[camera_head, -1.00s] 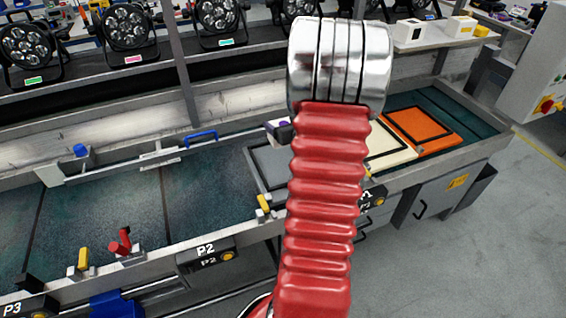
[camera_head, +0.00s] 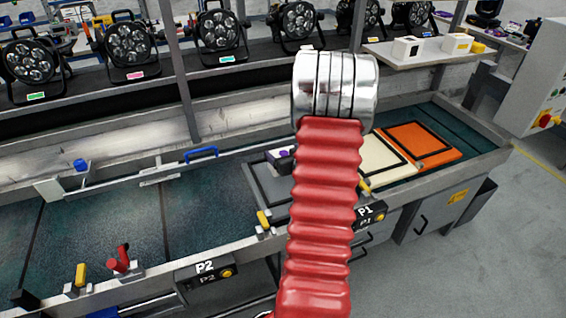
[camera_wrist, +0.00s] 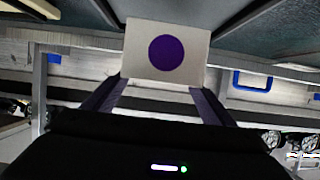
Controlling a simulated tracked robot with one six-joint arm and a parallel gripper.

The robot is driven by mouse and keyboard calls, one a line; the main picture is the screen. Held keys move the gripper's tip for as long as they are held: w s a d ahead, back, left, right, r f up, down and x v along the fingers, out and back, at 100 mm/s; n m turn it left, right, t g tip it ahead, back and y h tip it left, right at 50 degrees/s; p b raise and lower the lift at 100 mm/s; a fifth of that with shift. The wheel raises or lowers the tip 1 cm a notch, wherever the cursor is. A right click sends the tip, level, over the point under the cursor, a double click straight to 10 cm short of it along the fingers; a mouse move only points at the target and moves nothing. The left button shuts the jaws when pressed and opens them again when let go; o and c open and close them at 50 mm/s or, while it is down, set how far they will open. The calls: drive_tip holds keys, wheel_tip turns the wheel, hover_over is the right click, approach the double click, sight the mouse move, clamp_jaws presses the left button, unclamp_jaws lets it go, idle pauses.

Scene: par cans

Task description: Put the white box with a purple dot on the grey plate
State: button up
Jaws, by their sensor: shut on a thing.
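The white box with a purple dot (camera_wrist: 140,50) is held between the two fingers of my gripper (camera_wrist: 163,86) in the wrist view, with its dotted face towards the camera. The grey plate (camera_head: 264,186) lies on the bench, partly behind my arm. The box appears over the far part of the plate; I cannot tell whether it touches it.
A cream plate (camera_head: 376,165) and an orange plate (camera_head: 422,147) lie to the right. Two more white boxes (camera_head: 406,50) (camera_head: 456,44) stand on a shelf behind. A blue handle (camera_head: 201,153) and a yellow lever (camera_head: 264,219) are near the grey plate.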

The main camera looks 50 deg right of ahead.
drive_tip(key=shift+f, duration=2)
drive_tip(key=shift+f, duration=0.1)
drive_tip(key=o, duration=1.3)
drive_tip(key=shift+s, duration=0.15)
drive_tip(key=v, duration=1.1)
drive_tip(key=shift+s+a+r, duration=0.2)
drive_tip(key=shift+s, duration=0.1)
